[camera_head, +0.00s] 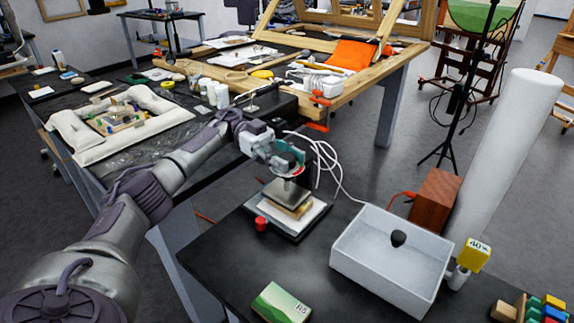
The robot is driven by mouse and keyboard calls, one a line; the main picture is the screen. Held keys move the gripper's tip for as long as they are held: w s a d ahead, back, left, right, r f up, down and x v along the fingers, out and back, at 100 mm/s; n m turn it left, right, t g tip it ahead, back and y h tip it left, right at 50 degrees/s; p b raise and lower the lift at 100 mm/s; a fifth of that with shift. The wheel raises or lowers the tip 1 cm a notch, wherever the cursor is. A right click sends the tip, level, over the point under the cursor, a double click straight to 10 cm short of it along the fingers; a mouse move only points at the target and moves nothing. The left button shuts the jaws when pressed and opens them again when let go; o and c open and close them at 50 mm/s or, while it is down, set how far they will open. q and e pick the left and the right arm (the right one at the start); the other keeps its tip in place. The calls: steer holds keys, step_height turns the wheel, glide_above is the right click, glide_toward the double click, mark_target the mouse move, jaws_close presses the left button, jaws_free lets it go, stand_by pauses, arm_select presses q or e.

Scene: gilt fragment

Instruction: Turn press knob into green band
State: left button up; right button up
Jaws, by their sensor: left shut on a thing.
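My left gripper (287,161) comes from the left, over the top of the press. It is shut on the press knob, which its fingers mostly hide. A green patch and a little red show around the fingers; I cannot tell whether the green is the band, nor where the knob points. A red cap-like part (261,224) sits at the front left of the base. My right gripper is not in view.
A white tray (372,278) holding a dark lump (398,239) stands right of the press. Behind it are a red-brown box (436,197) and loose white cables (330,165). A green-and-white box (281,303) lies in front. A yellow "40%" block (474,254) stands at right.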

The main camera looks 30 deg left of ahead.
mark_target(288, 156)
arm_select(q)
steer(key=shift+f+m+g, duration=0.1)
steer(key=shift+m+g, duration=0.2)
steer(key=shift+g, duration=0.3)
steer(key=o, duration=1.2)
steer(key=shift+d, duration=0.1)
steer(key=shift+c, duration=0.2)
step_height(288, 156, up, 10)
steer(key=shift+r, duration=0.1)
